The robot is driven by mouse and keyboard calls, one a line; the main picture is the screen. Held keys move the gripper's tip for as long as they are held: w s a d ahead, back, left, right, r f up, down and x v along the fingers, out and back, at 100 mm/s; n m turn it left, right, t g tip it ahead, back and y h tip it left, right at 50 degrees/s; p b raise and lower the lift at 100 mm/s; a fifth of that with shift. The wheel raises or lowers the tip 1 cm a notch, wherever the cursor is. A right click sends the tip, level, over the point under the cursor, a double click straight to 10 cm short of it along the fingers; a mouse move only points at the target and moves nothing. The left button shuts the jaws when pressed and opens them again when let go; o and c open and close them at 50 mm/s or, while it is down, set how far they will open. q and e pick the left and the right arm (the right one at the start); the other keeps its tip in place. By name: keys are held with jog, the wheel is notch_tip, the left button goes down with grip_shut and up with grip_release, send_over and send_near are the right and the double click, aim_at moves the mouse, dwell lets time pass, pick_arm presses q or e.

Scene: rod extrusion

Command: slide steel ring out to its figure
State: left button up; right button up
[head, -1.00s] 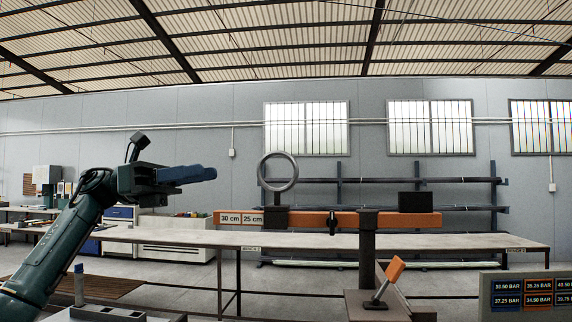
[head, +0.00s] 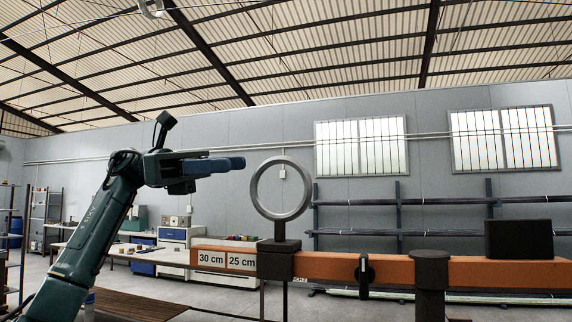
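The steel ring (head: 254,193) stands upright on a short post above a dark sliding block (head: 279,262). The block sits around the orange beam (head: 330,267), just right of the labels "30 cm" (head: 210,260) and "25 cm" (head: 241,261). My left gripper (head: 240,163) points right, level with the ring's upper part, and appears just left of it in the head view with a small gap. Its blue fingers are seen from the side and overlap, so their opening is unclear. Nothing shows in it. My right gripper is out of view.
A dark post (head: 430,285) carries the beam. A black clamp (head: 364,275) hangs on the beam left of this post, and a black box (head: 519,239) sits at right. Racks of dark bars (head: 420,201) and workbenches stand behind.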

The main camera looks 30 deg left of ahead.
aim_at(270, 163)
pick_arm(q)
jog(key=x, duration=1)
grip_shut()
